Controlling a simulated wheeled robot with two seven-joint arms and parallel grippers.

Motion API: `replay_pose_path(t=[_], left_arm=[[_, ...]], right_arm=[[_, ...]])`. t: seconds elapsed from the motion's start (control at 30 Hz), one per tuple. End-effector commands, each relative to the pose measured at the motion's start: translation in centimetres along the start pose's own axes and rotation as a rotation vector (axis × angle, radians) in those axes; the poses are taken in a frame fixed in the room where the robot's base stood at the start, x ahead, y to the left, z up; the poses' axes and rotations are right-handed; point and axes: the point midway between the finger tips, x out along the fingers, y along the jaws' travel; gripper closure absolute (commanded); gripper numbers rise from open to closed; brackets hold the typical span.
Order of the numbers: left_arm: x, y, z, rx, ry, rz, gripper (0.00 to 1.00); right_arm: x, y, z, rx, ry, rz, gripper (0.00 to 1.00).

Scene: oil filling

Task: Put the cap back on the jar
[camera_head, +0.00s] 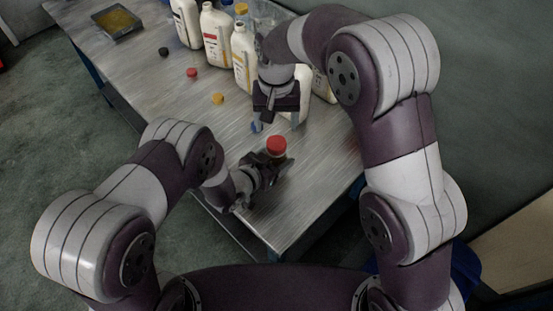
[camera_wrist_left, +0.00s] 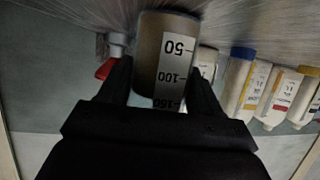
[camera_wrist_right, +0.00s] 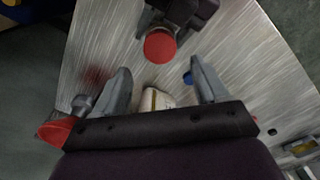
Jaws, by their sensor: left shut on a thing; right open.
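The jar (camera_wrist_left: 162,55) has clear brownish walls and a white scale strip marked 50, 100 and 150. It is held between the fingers of my left gripper (camera_wrist_left: 160,90) near the table's front edge. On its top is a round red cap (camera_head: 277,146), seen from above in the right wrist view (camera_wrist_right: 160,46); I cannot tell how firmly it sits. My right gripper (camera_head: 275,116) is open and empty, behind the jar and apart from the cap. Its two spread fingers show in the right wrist view (camera_wrist_right: 160,85).
A blue cap (camera_head: 255,127), orange cap (camera_head: 217,98), red cap (camera_head: 191,72) and black cap (camera_head: 163,51) lie on the table (camera_head: 150,85). Several white bottles (camera_head: 216,35) stand at the back. A tray (camera_head: 117,21) lies far left. A red-and-grey thing (camera_wrist_right: 56,132) stands beside my right gripper.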

Motion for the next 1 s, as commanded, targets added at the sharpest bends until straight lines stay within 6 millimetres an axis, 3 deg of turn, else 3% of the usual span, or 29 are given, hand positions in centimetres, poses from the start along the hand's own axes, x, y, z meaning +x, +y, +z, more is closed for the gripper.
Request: replay_pose_path(t=[0.4,0.83,1.0], left_arm=[[0.0,0.0,0.0,0.0,0.001,0.0,1.0],[0.0,0.0,0.0,0.0,0.001,0.0,1.0],[0.0,0.0,0.0,0.0,0.001,0.0,1.0]], right_arm=[[6.3,0.0,0.1,0.001,-0.003,0.001,0.27],[7.3,0.0,0.1,0.001,-0.002,0.001,0.27],[7.3,0.0,0.1,0.001,-0.001,0.001,0.82]])
